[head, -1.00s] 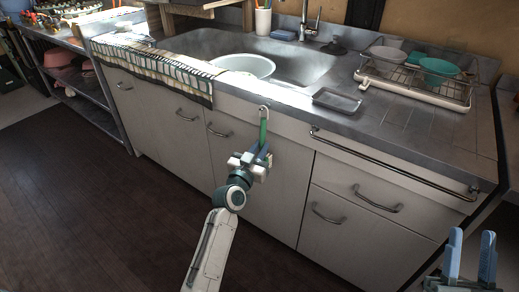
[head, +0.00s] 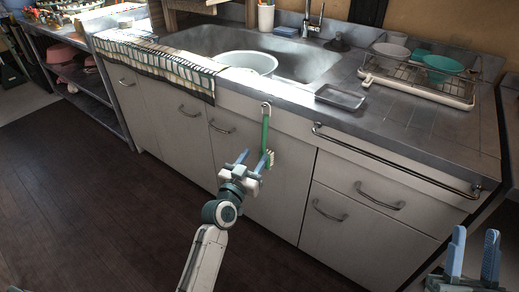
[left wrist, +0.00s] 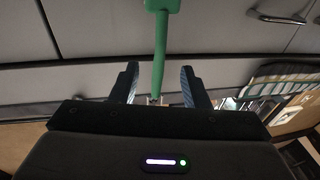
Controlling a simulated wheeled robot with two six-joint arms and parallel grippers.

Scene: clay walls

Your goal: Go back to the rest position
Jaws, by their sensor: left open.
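A green brush (head: 265,132) hangs from a hook on the cabinet front below the sink, its lower end partly behind my left gripper. My left gripper (head: 254,160) is open and empty, in front of and just left of the brush's lower part. In the left wrist view the green brush (left wrist: 160,45) shows beyond and between the spread fingers (left wrist: 159,85), apparently clear of both. My right gripper (head: 473,252) is at the bottom right corner of the head view, fingers apart, with nothing between them.
The counter holds a sink with a white basin (head: 247,62), a grey tray (head: 340,97) and a dish rack (head: 420,84). A towel rail (head: 390,160) and drawer handles stick out from the cabinet. A striped cloth (head: 165,62) hangs over the edge. The dark floor (head: 90,200) at left is clear.

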